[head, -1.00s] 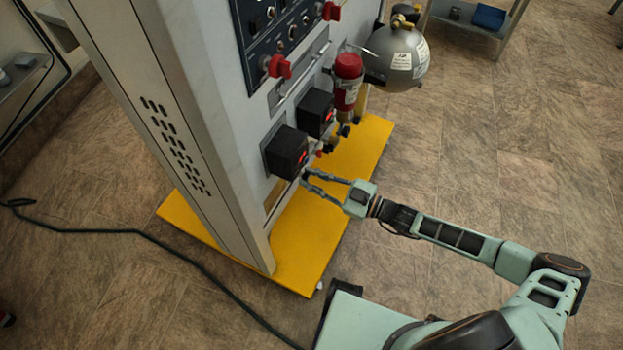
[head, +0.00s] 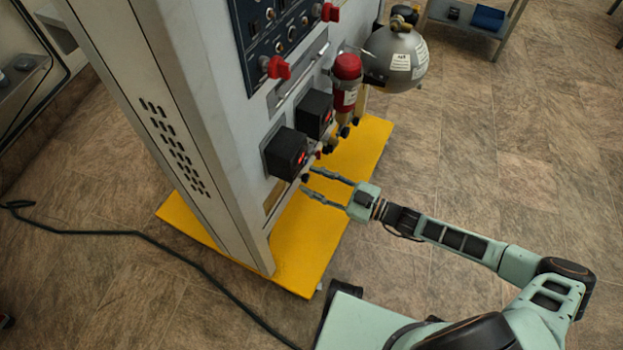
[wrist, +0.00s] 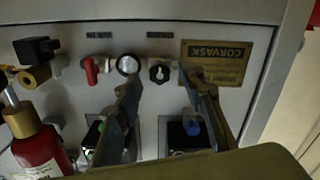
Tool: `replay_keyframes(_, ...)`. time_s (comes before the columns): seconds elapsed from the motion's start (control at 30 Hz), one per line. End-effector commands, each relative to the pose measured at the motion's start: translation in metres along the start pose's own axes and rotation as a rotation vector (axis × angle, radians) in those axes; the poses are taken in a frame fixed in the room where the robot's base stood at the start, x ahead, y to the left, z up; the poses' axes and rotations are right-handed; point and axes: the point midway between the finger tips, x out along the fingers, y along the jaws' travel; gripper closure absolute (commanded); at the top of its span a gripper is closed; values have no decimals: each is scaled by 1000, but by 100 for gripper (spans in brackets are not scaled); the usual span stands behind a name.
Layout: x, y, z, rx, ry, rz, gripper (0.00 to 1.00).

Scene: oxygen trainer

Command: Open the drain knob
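A small black knob with a white mark (wrist: 160,73) sticks out from the lower panel, between a white-faced round fitting (wrist: 128,65) and a brass plate (wrist: 228,65). It looks like the drain knob, but its label is too blurred to read. In the head view a small dark knob (head: 305,178) shows low on the panel, just ahead of my fingertips. My gripper (head: 308,181) is open, its two fingers apart and pointing at the panel. In the wrist view the fingers (wrist: 161,80) stand on either side of the black knob, with nothing gripped; I cannot tell whether they touch it.
A red lever (wrist: 92,70) is beside the white-faced fitting. Black display boxes (head: 286,152) jut out above the knob. A red cylinder (head: 347,80) and a grey tank (head: 398,60) are farther along the panel. The yellow base plate (head: 340,215) lies below; open floor is at right.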

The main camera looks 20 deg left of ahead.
Motion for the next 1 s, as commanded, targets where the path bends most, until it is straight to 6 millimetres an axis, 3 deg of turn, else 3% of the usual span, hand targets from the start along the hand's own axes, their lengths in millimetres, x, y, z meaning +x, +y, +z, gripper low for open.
replay_keyframes(0.3, -67, 2, 0, 1, -3, 5, 64)
replay_keyframes(0.5, -98, 1, 0, 0, -2, 3, 64)
replay_keyframes(0.7, -109, 0, 0, 1, -1, 2, 64)
replay_keyframes(1.0, -109, 0, 0, 1, 0, 1, 64)
